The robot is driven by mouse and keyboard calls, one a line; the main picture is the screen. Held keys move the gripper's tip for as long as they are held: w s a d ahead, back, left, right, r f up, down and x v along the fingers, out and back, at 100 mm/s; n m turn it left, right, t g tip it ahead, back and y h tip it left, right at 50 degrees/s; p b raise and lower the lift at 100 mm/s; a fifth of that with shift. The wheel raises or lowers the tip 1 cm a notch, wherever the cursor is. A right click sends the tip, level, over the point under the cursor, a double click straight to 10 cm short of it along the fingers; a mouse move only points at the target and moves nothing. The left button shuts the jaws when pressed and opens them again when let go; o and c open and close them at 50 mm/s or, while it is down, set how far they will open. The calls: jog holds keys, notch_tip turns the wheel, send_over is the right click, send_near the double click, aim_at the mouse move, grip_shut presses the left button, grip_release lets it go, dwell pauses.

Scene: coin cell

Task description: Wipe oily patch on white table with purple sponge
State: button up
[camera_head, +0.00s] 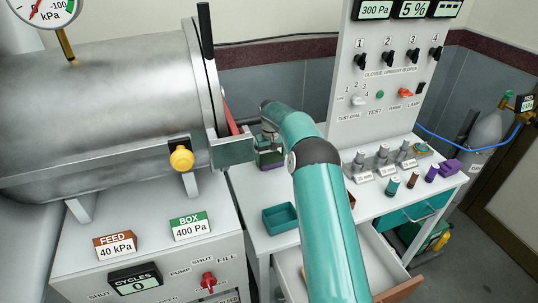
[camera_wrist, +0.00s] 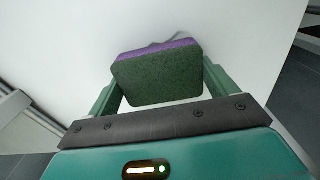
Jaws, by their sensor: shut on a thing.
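The purple sponge (camera_wrist: 150,75) has a dark green scouring face and a purple edge, and sits between the two fingers of my gripper (camera_wrist: 160,90). In the head view my gripper (camera_head: 268,138) is at the back left of the white table (camera_head: 245,188), with the sponge (camera_head: 268,159) below it, partly hidden by my arm. The wrist view shows the white tabletop (camera_wrist: 230,30) behind the sponge. A faint grey smear (camera_wrist: 172,42) shows just past the sponge's purple edge; I cannot tell if it is the oily patch. Whether the sponge touches the table is unclear.
A teal tray (camera_head: 280,218) stands at the table's front left. An open drawer (camera_head: 292,270) juts out below. Metal fixtures, small bottles (camera_head: 392,186) and a purple block (camera_head: 446,168) stand on the right. A large steel chamber (camera_head: 100,105) and upright control panel (camera_head: 385,75) flank my gripper.

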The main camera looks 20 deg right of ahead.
aim_at(273, 169)
jog(key=shift+s+f, duration=0.1)
jog(key=shift+s, duration=3.9)
jog(key=shift+w+a+f, duration=0.1)
jog(key=shift+w+f, duration=0.05)
jog(key=shift+w, duration=1.05)
jog(key=shift+w+f, duration=0.1)
jog(key=shift+w, duration=1.05)
jog(key=shift+c, duration=0.4)
jog(key=shift+w+r, duration=0.2)
jog(key=shift+w, duration=2.85)
jog(key=shift+r, duration=0.1)
jog(key=shift+s, duration=0.1)
